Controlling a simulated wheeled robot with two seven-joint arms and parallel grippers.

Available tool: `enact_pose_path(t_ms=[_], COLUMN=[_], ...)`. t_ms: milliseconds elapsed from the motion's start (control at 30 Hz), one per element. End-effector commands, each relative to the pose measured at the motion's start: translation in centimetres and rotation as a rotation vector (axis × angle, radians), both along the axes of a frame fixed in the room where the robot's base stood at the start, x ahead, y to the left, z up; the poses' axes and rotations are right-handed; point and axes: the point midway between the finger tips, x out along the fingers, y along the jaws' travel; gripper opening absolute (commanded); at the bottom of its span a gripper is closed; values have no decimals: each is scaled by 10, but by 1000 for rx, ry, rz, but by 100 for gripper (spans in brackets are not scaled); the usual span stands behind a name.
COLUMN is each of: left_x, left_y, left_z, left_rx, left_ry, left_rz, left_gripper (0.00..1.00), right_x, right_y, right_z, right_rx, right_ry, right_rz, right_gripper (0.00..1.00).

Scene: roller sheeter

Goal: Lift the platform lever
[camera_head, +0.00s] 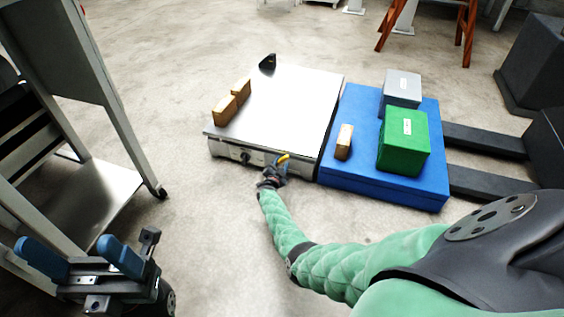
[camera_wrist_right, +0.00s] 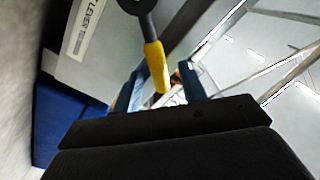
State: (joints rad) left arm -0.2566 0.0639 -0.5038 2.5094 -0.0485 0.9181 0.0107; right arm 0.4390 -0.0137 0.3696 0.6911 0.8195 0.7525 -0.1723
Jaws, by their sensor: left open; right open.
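The platform (camera_head: 290,95) is a low unit with a shiny metal top and a pale front side. Its lever (camera_head: 283,158) has a yellow grip and sticks out at the front. In the right wrist view the lever's yellow grip (camera_wrist_right: 157,68) hangs from a dark arm beside a "LEVER" label. My right gripper (camera_head: 275,171) is at the front side, by the lever. In the wrist view its blue fingers (camera_wrist_right: 163,88) are apart, with the yellow grip appearing between them; contact cannot be told. My left gripper (camera_head: 65,243) is open and empty at the lower left, away from the platform.
A blue base (camera_head: 380,185) at right carries a green box (camera_head: 404,141), a grey box (camera_head: 402,89) and a small wooden block (camera_head: 344,142). A metal rack (camera_head: 85,195) stands left.

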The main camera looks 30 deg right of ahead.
Motion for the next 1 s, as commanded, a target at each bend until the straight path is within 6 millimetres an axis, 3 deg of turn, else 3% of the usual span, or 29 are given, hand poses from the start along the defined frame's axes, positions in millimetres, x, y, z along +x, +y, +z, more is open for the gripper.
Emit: enact_pose_path(t_ms=[200, 400, 1000], left_x=[-2, -2, -2], left_y=[3, 5, 6], left_z=[17, 20, 15], left_rx=[-18, -22, -2], left_ry=[-11, -7, -2], left_rz=[0, 18, 24], left_gripper=[75, 75, 75], right_x=[-24, -37, -41], right_y=[28, 44, 48], right_z=[2, 0, -1], right_rx=[2, 1, 0], right_ry=[1, 2, 1], right_rz=[0, 1, 1], right_gripper=[42, 42, 42])
